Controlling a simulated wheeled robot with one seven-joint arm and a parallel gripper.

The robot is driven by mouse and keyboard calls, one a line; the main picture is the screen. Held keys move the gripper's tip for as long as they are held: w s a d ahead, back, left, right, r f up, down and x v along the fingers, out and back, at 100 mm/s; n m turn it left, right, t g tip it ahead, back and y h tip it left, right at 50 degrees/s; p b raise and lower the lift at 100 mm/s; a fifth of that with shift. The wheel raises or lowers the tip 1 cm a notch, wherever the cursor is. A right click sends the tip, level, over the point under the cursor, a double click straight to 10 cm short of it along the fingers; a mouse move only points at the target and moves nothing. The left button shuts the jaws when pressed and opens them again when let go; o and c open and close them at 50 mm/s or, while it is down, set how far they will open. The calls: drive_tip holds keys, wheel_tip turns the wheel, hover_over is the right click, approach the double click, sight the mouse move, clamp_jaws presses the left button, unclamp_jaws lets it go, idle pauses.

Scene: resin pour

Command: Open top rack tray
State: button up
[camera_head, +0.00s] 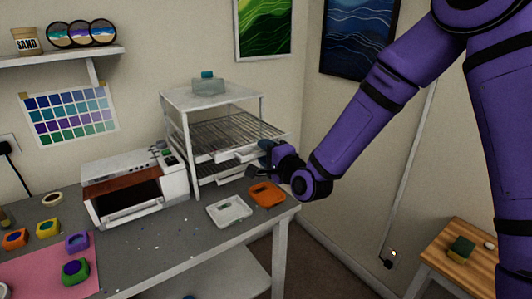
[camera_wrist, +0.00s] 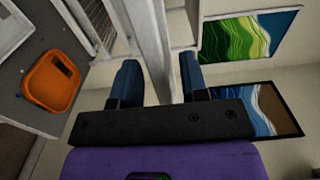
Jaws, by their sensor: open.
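The white rack (camera_head: 187,140) stands at the back right of the grey table, with several wire trays stacked in it. The upper tray (camera_head: 215,133) has a white front with a handle and sits just left of my gripper (camera_head: 257,160). My gripper is open at the front right of the rack. In the wrist view, the dark blue fingers of my gripper (camera_wrist: 159,72) stand on either side of a white bar (camera_wrist: 149,35) of the rack or a tray front; I cannot tell which. Gaps show on both sides of the bar.
A clear container with a blue cap (camera_head: 208,86) stands on the rack top. An orange tray (camera_head: 267,194) and a white tray (camera_head: 229,211) lie on the table (camera_head: 180,240) in front. A toaster oven (camera_head: 130,190) stands left of the rack.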

drive_tip(key=v, duration=1)
drive_tip(key=shift+s+d, duration=0.3)
drive_tip(key=s+d+r+n+g+h, duration=0.2)
drive_tip(key=d+r+n+h, duration=0.2)
drive_tip(key=d, duration=0.3)
drive_tip(key=s+d+r+n+g+h, duration=0.2)
drive_tip(key=s+d+r+n+h, duration=0.15)
drive_tip(key=d+r, duration=0.2)
drive_tip(key=s+d+r+n+g, duration=0.1)
drive_tip(key=s+d+r+g, duration=0.1)
drive_tip(key=s, duration=0.4)
drive_tip(key=s+d+r+n+g+h, duration=0.1)
drive_tip(key=s+d+r+g, duration=0.1)
drive_tip(key=s+d, duration=0.3)
drive_tip(key=s+d+r+n+g+h, duration=0.1)
drive_tip(key=s+d+r, duration=0.1)
drive_tip(key=s, duration=0.7)
drive_tip(key=shift+d+r+n+g, duration=0.25)
drive_tip(key=shift+d+n+g, duration=0.15)
drive_tip(key=shift+d, duration=0.4)
